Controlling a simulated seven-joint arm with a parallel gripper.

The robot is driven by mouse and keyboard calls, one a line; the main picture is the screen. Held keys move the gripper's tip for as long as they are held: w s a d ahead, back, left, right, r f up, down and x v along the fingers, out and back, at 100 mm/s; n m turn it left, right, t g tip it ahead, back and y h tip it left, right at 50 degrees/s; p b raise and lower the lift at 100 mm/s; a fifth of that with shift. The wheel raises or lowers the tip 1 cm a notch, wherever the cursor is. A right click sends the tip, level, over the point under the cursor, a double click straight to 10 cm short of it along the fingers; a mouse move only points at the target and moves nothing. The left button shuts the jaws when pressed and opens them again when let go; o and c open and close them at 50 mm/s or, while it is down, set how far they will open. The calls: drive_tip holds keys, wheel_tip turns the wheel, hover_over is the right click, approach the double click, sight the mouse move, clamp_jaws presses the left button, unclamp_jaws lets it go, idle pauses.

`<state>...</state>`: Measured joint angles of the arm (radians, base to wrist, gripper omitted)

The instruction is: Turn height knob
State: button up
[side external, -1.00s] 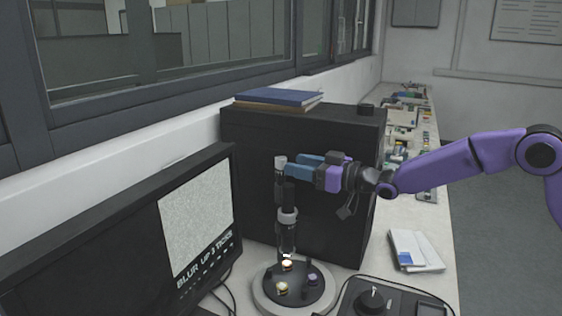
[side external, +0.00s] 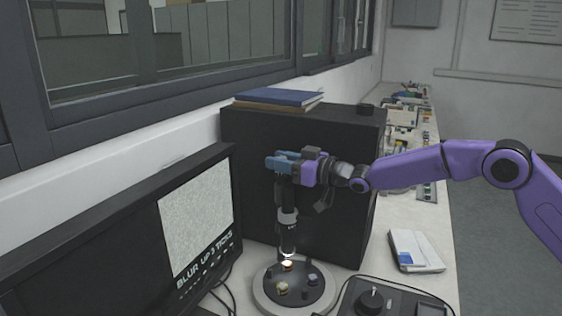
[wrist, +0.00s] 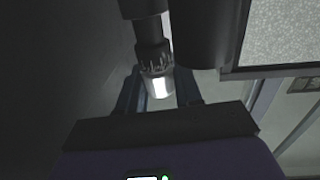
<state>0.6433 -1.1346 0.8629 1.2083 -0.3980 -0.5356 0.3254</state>
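In the side external view an upright black and metal scope column (side external: 288,218) stands over a round stage. The silver height knob is at its top, mostly hidden by my gripper (side external: 277,162). My gripper's blue fingers reach across the column top from the right. In the wrist view the bright silver knob (wrist: 160,86) with a ridged dark collar lies between the two fingers (wrist: 160,78). The fingers are apart, one on each side of the knob. A small gap shows on its left; contact on its right is unclear.
A monitor (side external: 198,225) at left shows a grey picture and the text "BLUR UP 3 TICKS". A large black box (side external: 340,215) stands close behind the column. Small samples lie on the round stage (side external: 262,295). A control box (side external: 405,300) sits at front right.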

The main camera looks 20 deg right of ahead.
drive_tip(key=shift+c, duration=1.2)
drive_tip(key=shift+a+r+m+t+h, duration=0.15)
drive_tip(key=shift+m+t+h, duration=1.05)
drive_tip(key=shift+h, duration=0.5)
drive_tip(key=shift+m+h, duration=0.6)
drive_tip(key=shift+h, duration=0.1)
drive_tip(key=o, duration=0.9)
drive_tip(key=shift+s+d, duration=0.15)
drive_tip(key=shift+d, duration=0.05)
drive_tip(key=v, duration=1.7)
drive_tip(key=shift+s+a+f, duration=0.1)
drive_tip(key=shift+a+f, duration=0.05)
drive_tip(key=shift+f, duration=0.25)
